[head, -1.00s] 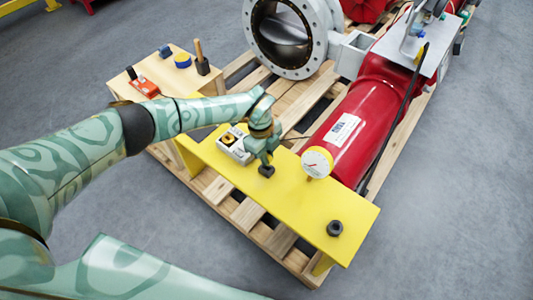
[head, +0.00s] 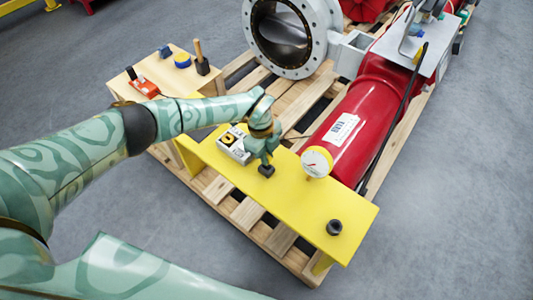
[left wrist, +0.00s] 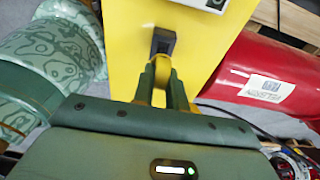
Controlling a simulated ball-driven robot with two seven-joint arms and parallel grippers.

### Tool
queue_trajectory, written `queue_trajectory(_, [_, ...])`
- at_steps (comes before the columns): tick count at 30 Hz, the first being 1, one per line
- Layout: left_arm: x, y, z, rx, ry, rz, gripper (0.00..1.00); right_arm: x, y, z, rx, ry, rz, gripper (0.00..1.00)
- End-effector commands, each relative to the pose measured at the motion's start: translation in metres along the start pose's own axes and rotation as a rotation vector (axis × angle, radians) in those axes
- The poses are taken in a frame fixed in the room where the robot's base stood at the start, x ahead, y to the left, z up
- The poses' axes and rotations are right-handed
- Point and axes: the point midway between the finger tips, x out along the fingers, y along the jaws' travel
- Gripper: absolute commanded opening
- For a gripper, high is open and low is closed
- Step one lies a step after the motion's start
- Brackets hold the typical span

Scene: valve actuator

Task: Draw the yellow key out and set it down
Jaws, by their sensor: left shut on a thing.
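My left gripper (head: 266,166) points down over the yellow bench plate (head: 300,203), just in front of a white box (head: 236,145) with a black and yellow round face. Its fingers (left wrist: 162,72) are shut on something. What I take for the yellow key (left wrist: 159,97) shows only as a strip of yellow between the fingers, hard to tell from the plate behind. A dark block (left wrist: 163,42) sits right at the fingertips. I cannot tell whether it rests on the plate. My right gripper is out of view.
A white dial gauge (head: 317,161) stands close to the right of the gripper. A black nut-like piece (head: 334,227) stands at the plate's right end. A red cylinder (head: 365,125) lies behind. The plate between gauge and nut is bare.

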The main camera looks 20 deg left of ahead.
Motion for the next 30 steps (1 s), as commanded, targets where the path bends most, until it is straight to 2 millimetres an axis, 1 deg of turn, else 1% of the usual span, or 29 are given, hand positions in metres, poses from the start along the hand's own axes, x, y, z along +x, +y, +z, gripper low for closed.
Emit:
queue_trajectory(4, [-0.001, 0.000, 0.000, -0.001, 0.000, 0.000, 0.00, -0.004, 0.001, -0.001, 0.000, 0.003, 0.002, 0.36])
queue_trajectory(14, [0.000, 0.000, 0.000, 0.000, 0.000, 0.000, 0.00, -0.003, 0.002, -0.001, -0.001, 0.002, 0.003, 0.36])
queue_trajectory(30, [0.013, 0.000, 0.002, 0.000, 0.000, 0.000, 0.00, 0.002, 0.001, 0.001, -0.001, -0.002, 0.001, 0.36])
